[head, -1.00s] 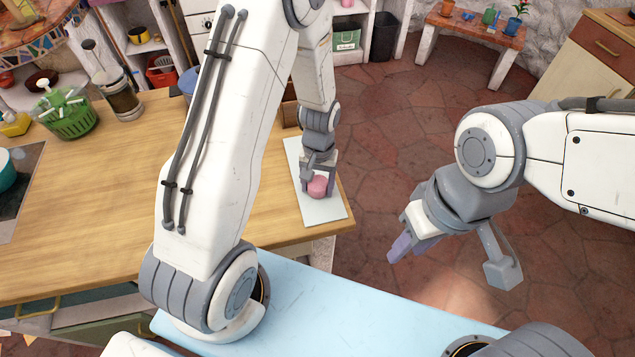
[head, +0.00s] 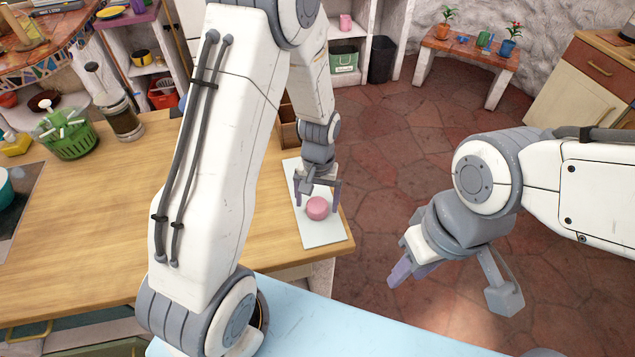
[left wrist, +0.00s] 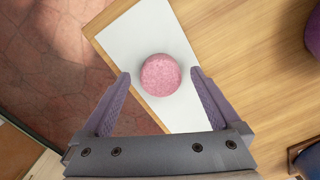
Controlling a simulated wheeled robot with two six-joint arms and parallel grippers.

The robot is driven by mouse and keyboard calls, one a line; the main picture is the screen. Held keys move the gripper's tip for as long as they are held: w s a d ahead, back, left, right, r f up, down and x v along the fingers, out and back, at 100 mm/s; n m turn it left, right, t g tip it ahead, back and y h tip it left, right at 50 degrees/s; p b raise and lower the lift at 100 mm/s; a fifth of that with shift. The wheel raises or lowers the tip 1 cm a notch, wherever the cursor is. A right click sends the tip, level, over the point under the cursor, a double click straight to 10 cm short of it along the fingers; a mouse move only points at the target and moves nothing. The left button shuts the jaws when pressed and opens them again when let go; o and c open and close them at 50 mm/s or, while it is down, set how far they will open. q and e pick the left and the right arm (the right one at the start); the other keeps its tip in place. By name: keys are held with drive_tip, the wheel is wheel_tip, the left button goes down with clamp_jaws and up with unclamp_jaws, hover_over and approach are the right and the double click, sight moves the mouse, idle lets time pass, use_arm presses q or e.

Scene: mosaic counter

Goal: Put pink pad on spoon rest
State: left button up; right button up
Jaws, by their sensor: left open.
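The pink pad (head: 317,208) is a small round pink disc. It lies flat on a pale white rectangular board (head: 321,233), which looks like the spoon rest, at the counter's right end. In the left wrist view the pad (left wrist: 161,75) rests within the board (left wrist: 129,45). My left gripper (head: 319,204) is open above the pad, its fingers apart and clear of the pad's sides in the left wrist view (left wrist: 160,75). My right gripper (head: 411,270) hangs over the floor, right of the counter, and holds nothing visible; its finger gap is unclear.
The wooden counter (head: 110,220) is largely bare left of my left arm. A green basket (head: 68,139) and a jar (head: 120,117) stand at its back left. A wooden box (head: 288,128) is behind the board. A purple object (left wrist: 314,35) shows at the left wrist view's edge.

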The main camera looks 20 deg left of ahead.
sight(320, 206)
use_arm(q)
wheel_tip(320, 206, up, 10)
drive_tip(key=b, duration=0.1)
drive_tip(key=s+d+r+m, duration=0.3)
drive_tip(key=s+d+m, duration=0.1)
drive_tip(key=s, duration=0.5)
drive_tip(key=s+d+r+m+h, duration=0.1)
drive_tip(key=s+d+r+m, duration=0.3)
drive_tip(key=s+d, duration=0.3)
drive_tip(key=s+m, duration=0.1)
drive_tip(key=s, duration=0.2)
drive_tip(key=shift+s+d+t, duration=0.2)
drive_tip(key=shift+s+t, duration=0.1)
